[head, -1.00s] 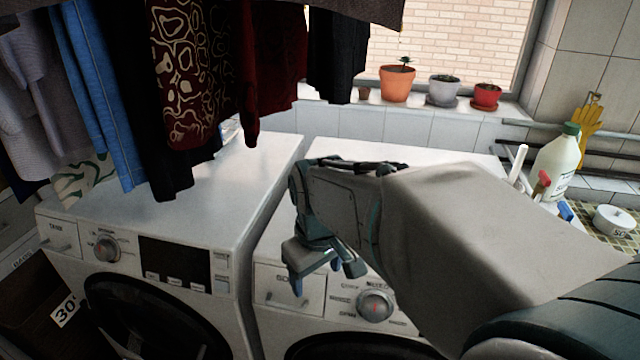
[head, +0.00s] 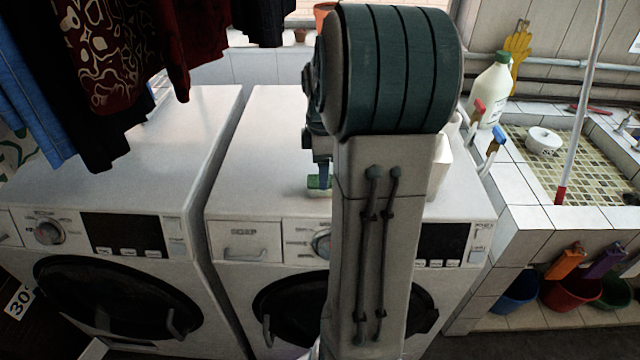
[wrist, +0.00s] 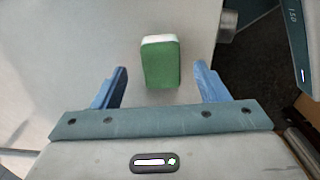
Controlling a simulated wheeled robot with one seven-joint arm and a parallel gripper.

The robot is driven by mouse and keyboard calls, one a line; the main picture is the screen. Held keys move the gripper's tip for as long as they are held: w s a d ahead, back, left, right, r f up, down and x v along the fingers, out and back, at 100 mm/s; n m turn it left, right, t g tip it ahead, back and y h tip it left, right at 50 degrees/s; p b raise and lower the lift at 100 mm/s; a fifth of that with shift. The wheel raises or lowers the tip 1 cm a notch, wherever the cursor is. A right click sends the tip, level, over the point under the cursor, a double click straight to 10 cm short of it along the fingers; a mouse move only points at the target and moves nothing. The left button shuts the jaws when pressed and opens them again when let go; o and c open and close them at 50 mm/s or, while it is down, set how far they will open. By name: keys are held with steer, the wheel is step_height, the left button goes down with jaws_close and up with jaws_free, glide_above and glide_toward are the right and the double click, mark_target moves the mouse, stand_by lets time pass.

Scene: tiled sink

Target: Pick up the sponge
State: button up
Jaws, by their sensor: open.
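A green sponge with a white layer (wrist: 160,63) lies on the white top of the right washing machine in the wrist view. In the head view it shows as a small green block (head: 319,184) near the machine's front edge, partly hidden by my arm. My gripper (wrist: 160,84) is open, with its blue fingers spread wide on either side of the sponge's near end. The sponge is not gripped, and I cannot tell how far above it the fingers are. In the head view my gripper is mostly hidden behind my arm, with one blue finger (head: 324,171) showing above the sponge.
The right washing machine top (head: 270,140) is mostly clear to the left of my arm. A white container (head: 441,160) and brushes stand on the right. A white bottle with a green cap (head: 489,92) is beside the tiled sink (head: 540,195). Clothes (head: 110,60) hang at upper left.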

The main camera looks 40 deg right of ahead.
steer(key=f, duration=0.4)
steer(key=shift+w+a+f+p, duration=0.1)
steer(key=shift+a+f+p, duration=0.15)
steer(key=shift+f+p, duration=0.1)
steer(key=c, duration=1)
steer(key=shift+c, duration=0.2)
steer(key=shift+r, duration=0.1)
steer(key=shift+r, duration=0.55)
step_height(320, 180, up, 3)
steer(key=shift+f+b, duration=0.15)
steer(key=shift+b, duration=0.3)
steer(key=s+d+r+b, duration=0.1)
steer(key=s+d+r, duration=0.1)
steer(key=s+r, duration=0.5)
steer(key=s, duration=0.4)
steer(key=shift+s+d+b, duration=0.2)
steer(key=shift+d+b, duration=0.2)
